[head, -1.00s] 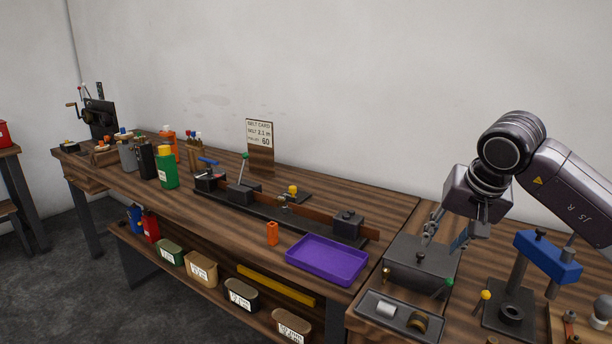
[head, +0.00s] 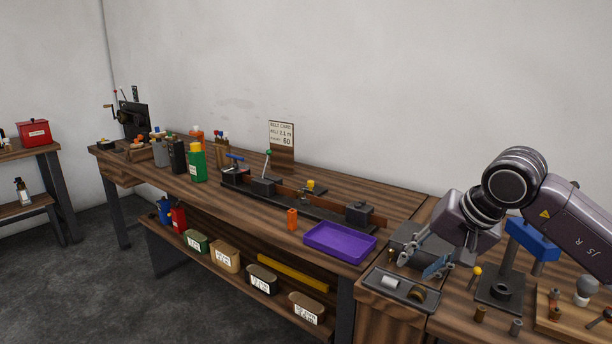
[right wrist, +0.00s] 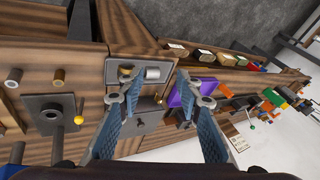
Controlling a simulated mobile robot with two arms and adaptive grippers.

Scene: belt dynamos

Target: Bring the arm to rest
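My right arm (head: 520,180) reaches in from the right of the head view. My right gripper (head: 420,263) hangs above the right-hand bench, in front of the grey block (head: 410,236) and over the back edge of the small grey tray. In the right wrist view the two blue-grey fingers of this gripper (right wrist: 162,88) stand wide apart with nothing held between them. The bench, the grey tray and its cylinders show below them. My left gripper is not in view.
A purple tray (head: 315,240) and an orange block (head: 292,219) lie to the left. A stand with a blue head (head: 532,238) rises close on the right. The air above the long bench is clear.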

